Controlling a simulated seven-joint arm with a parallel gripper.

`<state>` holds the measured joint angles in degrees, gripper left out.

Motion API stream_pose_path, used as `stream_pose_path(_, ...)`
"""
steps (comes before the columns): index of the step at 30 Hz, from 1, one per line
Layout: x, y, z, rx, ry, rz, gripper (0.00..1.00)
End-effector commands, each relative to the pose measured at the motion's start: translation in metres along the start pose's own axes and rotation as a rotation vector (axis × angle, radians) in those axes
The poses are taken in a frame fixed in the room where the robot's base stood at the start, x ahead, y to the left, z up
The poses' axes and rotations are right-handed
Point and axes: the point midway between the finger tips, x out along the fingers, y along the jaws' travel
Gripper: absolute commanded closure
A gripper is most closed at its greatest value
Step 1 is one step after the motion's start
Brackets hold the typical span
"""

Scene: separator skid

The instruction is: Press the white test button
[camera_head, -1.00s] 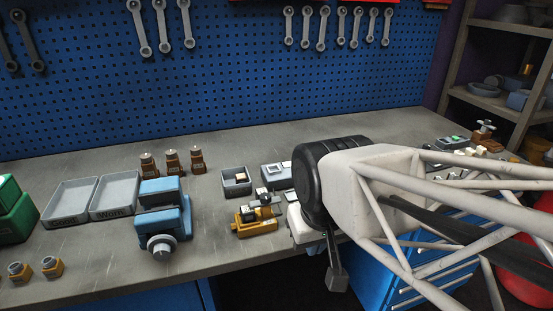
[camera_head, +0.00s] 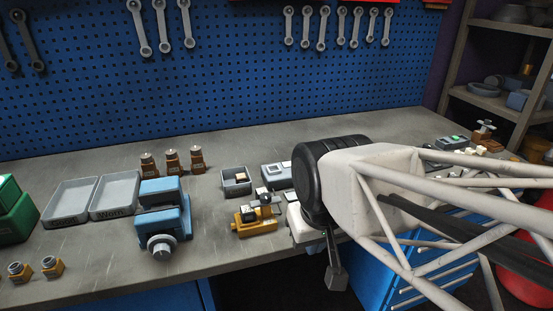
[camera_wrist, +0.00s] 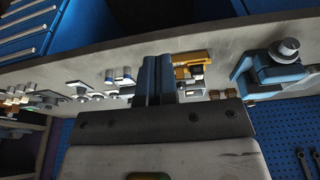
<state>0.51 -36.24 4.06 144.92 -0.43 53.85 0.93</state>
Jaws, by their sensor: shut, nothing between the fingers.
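I cannot single out the white test button; the small parts are too small, and my arm covers part of the bench. A grey box with a pale top (camera_head: 276,175) stands left of my arm in the head view. Small white parts (camera_head: 465,151) sit near the bench's right end. In the wrist view, several small pale parts (camera_wrist: 76,90) lie left of the fingers. My gripper (camera_wrist: 160,60) is shut and empty, its two dark fingers together over the bench edge area. In the head view my arm mostly hides the gripper.
A yellow fixture (camera_head: 254,224) with dark blocks is left of my arm; it shows right of the fingers in the wrist view (camera_wrist: 188,62). A blue vise (camera_head: 164,215) and grey trays (camera_head: 72,203) stand further left. Blue drawers (camera_head: 375,275) are below the bench.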

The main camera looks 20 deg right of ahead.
Motion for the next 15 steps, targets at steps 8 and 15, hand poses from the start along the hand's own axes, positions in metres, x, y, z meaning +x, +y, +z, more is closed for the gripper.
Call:
stream_pose_path(8,0.0,-0.002,-0.032,0.036,0.03,-0.043,1.0)
stream_pose_path(15,0.005,-0.002,-0.099,0.116,0.098,-0.123,1.0)
